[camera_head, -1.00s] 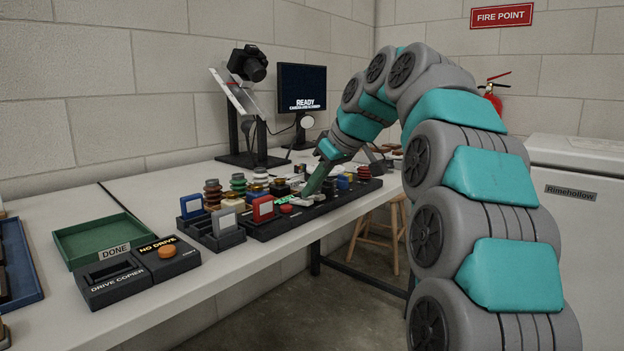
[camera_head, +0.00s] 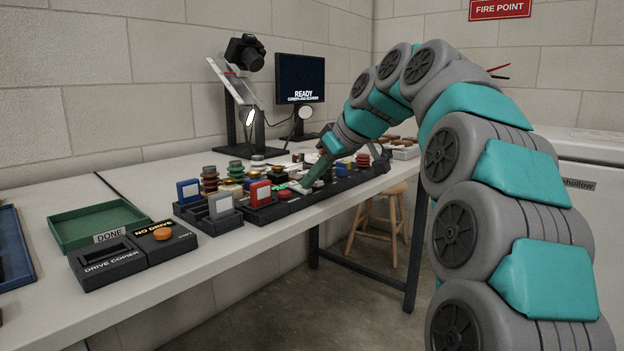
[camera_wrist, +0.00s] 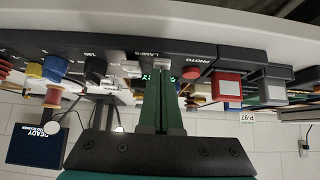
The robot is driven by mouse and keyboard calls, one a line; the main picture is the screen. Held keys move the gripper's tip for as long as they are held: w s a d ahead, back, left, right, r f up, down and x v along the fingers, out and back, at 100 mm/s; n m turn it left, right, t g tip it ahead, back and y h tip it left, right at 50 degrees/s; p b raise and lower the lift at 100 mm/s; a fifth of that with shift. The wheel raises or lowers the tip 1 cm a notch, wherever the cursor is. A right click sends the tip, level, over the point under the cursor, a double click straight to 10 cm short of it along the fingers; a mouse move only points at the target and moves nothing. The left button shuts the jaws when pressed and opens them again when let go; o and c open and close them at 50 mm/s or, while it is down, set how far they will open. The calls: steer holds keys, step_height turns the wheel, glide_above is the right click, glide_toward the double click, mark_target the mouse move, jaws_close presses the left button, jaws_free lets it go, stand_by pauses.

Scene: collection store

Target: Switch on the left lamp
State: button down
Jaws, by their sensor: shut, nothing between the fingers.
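The left lamp (camera_head: 250,117) is a round disc on the camera stand and shows bright white in the head view. The right lamp (camera_head: 306,112) is a duller, greyish disc beside the screen. The long dark control panel (camera_head: 330,188) lies along the table's front edge. The fingers hide part of the panel; contact cannot be told.
A red PHOTO button (camera_wrist: 191,75) and card holders with red (camera_head: 261,194) and grey cards stand close to my fingers. Knobs and stacked rings crowd the panel. A camera (camera_head: 245,52) on its stand and a screen (camera_head: 300,80) are behind. A green tray (camera_head: 75,232) is far left.

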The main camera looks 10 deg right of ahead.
steer(key=shift+r, duration=0.1)
steer(key=shift+r+p, duration=0.5)
steer(key=shift+r, duration=0.25)
steer(key=shift+r, duration=0.1)
steer(key=shift+r+p, duration=0.3)
steer(key=p+v, duration=0.2)
steer(key=v, duration=1)
steer(key=shift+s, duration=0.2)
steer(key=shift+d+r, duration=0.1)
